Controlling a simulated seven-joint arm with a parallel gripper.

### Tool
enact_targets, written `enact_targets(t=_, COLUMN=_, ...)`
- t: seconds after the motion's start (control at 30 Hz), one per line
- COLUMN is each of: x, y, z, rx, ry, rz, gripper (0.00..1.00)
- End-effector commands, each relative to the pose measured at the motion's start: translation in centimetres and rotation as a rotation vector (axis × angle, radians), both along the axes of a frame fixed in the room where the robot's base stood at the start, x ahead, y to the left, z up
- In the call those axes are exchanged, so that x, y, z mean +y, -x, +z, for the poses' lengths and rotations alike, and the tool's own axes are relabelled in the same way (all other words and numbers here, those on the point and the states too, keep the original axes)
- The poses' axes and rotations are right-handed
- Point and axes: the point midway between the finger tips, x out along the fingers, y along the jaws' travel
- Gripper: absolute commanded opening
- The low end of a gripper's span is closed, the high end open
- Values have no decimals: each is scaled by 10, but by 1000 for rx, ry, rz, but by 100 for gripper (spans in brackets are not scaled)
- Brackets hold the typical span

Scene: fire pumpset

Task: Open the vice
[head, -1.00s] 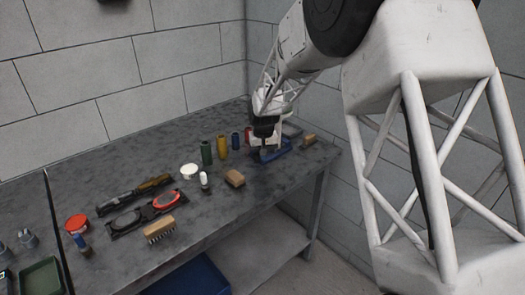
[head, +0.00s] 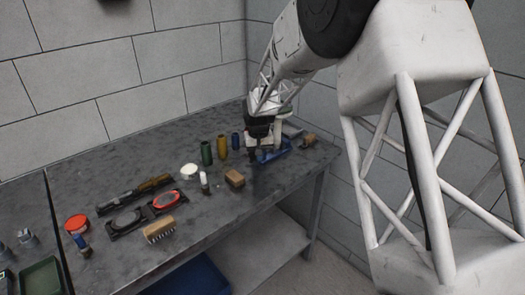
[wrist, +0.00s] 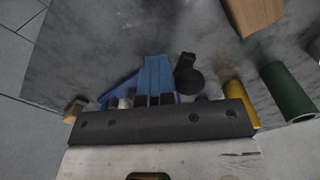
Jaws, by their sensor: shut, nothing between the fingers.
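The blue vice (head: 274,154) sits near the right end of the workbench. It also shows in the wrist view (wrist: 154,76), just beyond my gripper's dark edge, with its lower part hidden. My gripper (head: 254,153) points down at the left side of the vice in the head view. It is shut and empty. A dark rounded piece (wrist: 188,76) shows beside the blue body in the wrist view; I cannot tell whether it belongs to the vice. Whether my gripper touches the vice is unclear.
A wooden block (head: 235,178) lies left of the vice, nearer the front edge. Green (head: 206,153), yellow (head: 222,147) and blue (head: 236,140) cylinders stand to its left. A brush (head: 309,141) lies to its right.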

Motion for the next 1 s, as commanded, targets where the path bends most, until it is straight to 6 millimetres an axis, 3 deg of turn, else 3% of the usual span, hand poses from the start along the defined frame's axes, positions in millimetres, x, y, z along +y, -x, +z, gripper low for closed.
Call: enact_targets(t=1.0, x=18, y=2, z=-1, rx=2, ry=1, rz=1, gripper=0)
